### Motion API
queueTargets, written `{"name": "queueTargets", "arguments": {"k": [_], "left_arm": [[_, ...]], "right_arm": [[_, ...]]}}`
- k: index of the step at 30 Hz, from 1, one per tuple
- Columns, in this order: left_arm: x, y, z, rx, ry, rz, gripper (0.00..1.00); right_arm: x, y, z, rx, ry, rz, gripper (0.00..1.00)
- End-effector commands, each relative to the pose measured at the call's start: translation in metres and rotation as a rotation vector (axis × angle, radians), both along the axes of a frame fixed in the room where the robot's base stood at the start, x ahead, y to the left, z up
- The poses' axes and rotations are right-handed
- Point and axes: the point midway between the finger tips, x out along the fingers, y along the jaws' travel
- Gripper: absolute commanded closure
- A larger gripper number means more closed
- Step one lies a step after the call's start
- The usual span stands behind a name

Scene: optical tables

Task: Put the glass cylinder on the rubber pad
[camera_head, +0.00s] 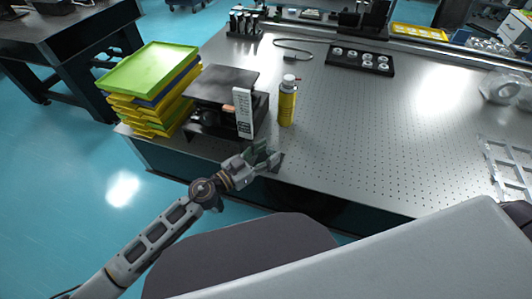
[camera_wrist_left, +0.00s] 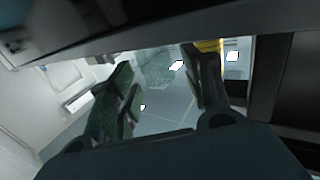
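No glass cylinder is clearly visible in the head view. A small dark flat patch (camera_head: 278,161), possibly the rubber pad, lies by the fingertips, partly covered by the gripper. My right gripper is not in view.
A yellow spray can (camera_head: 288,101) stands just behind the gripper. A black stand (camera_head: 222,85), a white labelled box (camera_head: 243,113) and stacked trays (camera_head: 150,75) are to the left. A black holder (camera_head: 360,60) lies farther back. The table's middle right is clear.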

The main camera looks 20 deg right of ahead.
Motion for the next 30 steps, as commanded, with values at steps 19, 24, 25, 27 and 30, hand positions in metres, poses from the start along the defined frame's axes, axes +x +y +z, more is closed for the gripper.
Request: {"name": "queueTargets", "arguments": {"k": [19, 24, 25, 27, 30], "left_arm": [[-0.005, 0.013, 0.002, 0.002, 0.001, 0.001, 0.5], [-0.013, 0.029, 0.003, 0.002, 0.0, 0.001, 0.5], [-0.014, 0.032, 0.003, 0.001, 0.001, 0.001, 0.5], [-0.017, 0.04, 0.002, 0.001, 0.002, 0.002, 0.5], [-0.022, 0.05, 0.002, 0.001, 0.002, 0.001, 0.5]], "right_arm": [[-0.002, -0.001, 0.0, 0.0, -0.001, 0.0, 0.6], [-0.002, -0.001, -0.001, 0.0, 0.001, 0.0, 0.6], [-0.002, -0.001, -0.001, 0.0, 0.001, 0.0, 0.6], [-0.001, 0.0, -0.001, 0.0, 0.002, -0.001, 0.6], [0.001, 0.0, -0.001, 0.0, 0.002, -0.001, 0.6]]}}
